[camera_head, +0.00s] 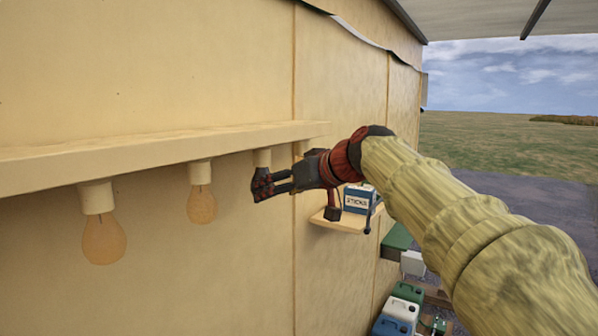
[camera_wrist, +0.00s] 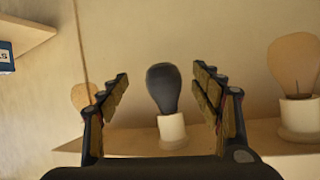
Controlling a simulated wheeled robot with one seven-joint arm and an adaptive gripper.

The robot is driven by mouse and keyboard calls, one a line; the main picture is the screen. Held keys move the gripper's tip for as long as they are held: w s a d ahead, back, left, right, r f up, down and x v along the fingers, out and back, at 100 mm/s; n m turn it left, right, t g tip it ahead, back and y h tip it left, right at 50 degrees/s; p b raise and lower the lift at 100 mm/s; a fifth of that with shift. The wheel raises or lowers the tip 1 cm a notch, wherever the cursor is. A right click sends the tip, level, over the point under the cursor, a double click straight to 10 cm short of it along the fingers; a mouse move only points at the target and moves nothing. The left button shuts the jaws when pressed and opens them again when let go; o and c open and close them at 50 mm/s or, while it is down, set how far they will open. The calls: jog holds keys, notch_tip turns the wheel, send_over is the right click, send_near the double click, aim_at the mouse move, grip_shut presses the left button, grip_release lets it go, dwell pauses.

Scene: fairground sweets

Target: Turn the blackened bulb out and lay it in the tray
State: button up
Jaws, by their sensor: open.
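The blackened bulb (camera_wrist: 163,88) is dark grey and sits in a white socket (camera_wrist: 171,131) in the wrist view, where the scene appears upside down. My gripper (camera_wrist: 161,78) is open, with one finger on each side of the bulb and a visible gap to both. In the head view my gripper (camera_head: 263,185) is just below the third socket (camera_head: 262,157) under the ledge, and its fingers hide the dark bulb there. I cannot make out the tray in either view.
Two amber bulbs, a near one (camera_head: 104,240) and a farther one (camera_head: 202,205), hang left of my gripper from the ledge (camera_head: 150,150). Behind my gripper, a small shelf (camera_head: 340,221) holds a STICKS box (camera_head: 358,199). Jerrycans (camera_head: 397,306) stand lower right. The wall is close behind the bulbs.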

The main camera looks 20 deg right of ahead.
jog(key=shift+n+t, duration=0.3)
jog(key=shift+n, duration=0.6)
jog(key=w+a, duration=0.1)
jog(key=w, duration=0.1)
jog(key=w+p, duration=0.1)
jog(key=w, duration=0.1)
jog(key=w+a+p, duration=0.1)
jog(key=w, duration=0.1)
jog(key=shift+w+a+f, duration=0.2)
jog(key=shift+w+a, duration=0.1)
jog(key=shift+c, duration=1.2)
jog(key=c, duration=0.7)
jog(key=shift+r+m+h+p, duration=0.1)
jog(key=shift+m+h+p, duration=0.5)
jog(key=shift+p, duration=0.35)
jog(key=shift+c, duration=0.2)
jog(key=shift+m+t+h+p, duration=0.3)
jog(key=shift+m+h+p, duration=0.35)
jog(key=shift+p, duration=0.95)
jog(key=shift+d, duration=0.1)
